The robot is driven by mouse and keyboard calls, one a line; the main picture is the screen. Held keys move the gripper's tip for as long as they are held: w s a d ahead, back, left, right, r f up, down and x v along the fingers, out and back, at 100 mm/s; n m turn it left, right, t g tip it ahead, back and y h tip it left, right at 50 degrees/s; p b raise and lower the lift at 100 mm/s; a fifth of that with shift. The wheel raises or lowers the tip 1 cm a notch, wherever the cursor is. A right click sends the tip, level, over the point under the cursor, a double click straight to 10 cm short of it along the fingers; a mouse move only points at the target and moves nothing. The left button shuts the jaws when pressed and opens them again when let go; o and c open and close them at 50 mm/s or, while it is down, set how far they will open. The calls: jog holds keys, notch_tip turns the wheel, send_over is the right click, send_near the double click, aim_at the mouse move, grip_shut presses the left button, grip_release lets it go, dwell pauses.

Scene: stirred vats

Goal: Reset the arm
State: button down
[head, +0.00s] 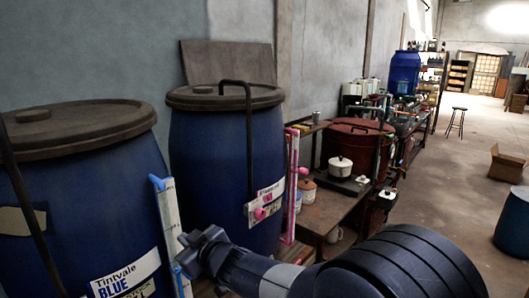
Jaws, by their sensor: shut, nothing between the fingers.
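My arm reaches in from the bottom right of the head view, towards the left. Its dark end, my gripper (187,252), is in front of the gap between two blue vats. It is shut and empty. Close behind its tip is an upright pale strip with a blue top (168,225), beside the near vat. I cannot tell whether the two touch. The near vat (85,215), labelled "Tintvale BLUE", stands at the left with a dark lid. The second blue vat (225,150) stands behind my gripper, with a bent dark rod and a white label.
Right of the second vat, a low wooden table (335,205) holds a white lidded pot (340,168). A dark red vat (357,142) stands behind it. A blue drum (513,225), an open cardboard box (507,164) and a stool (457,121) stand on the otherwise open floor at right.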

jog(key=s+d+r+p, duration=0.1)
jog(key=s+d+r, duration=0.5)
jog(key=s, duration=0.1)
jog(key=shift+s+r, duration=0.15)
jog(key=shift+r, duration=0.05)
jog(key=shift+r, duration=0.1)
dwell(0.4)
